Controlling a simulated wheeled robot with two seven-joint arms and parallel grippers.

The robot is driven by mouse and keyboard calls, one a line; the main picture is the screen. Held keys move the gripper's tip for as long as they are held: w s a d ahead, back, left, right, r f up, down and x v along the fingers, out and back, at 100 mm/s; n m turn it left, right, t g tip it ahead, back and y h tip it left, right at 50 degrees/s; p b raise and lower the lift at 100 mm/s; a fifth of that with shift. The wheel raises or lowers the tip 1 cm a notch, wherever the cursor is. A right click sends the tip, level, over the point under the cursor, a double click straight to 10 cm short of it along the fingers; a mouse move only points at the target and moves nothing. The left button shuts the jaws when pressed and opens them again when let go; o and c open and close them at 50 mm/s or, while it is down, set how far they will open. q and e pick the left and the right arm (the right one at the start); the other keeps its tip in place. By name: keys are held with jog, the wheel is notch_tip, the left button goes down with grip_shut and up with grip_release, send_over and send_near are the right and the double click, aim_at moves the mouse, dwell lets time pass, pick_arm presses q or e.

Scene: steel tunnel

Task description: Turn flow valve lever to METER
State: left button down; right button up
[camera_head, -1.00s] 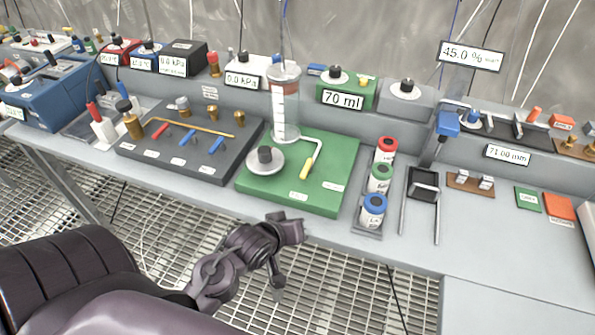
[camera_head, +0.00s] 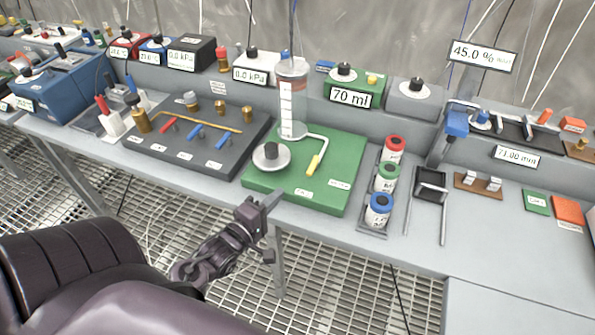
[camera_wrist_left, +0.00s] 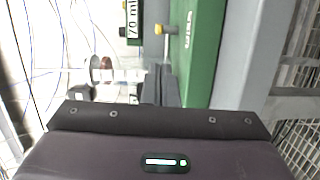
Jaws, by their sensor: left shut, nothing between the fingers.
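The flow valve lever (camera_head: 314,165) is a bent pale tube with a yellow grip, on a green board (camera_head: 265,186) beside an upright clear cylinder (camera_head: 292,105). The grip points toward the board's front. Two small white labels lie on the board, too small to read surely. My left gripper (camera_head: 272,200) is shut and empty at the board's front left edge, apart from the lever. In the left wrist view, the dark fingers (camera_wrist_left: 160,85) point along the green board (camera_wrist_left: 202,50), with the lever's yellow grip (camera_wrist_left: 162,29) beyond them. My right gripper is out of view.
A round grey knob base (camera_head: 271,158) stands left of the lever. A rack of red, green and blue-capped bottles (camera_head: 379,210) stands to the right. A dark panel (camera_head: 180,150) with coloured levers lies left. The grey bench front is clear.

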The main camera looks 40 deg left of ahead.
aim_at(313, 169)
pick_arm(q)
jog(key=shift+s+a+r+n, duration=0.1)
jog(key=shift+a+n, duration=0.05)
jog(key=shift+n, duration=0.15)
jog(key=shift+w, duration=0.55)
jog(key=w+p, duration=0.1)
jog(key=w, duration=0.8)
jog(key=shift+p, duration=0.3)
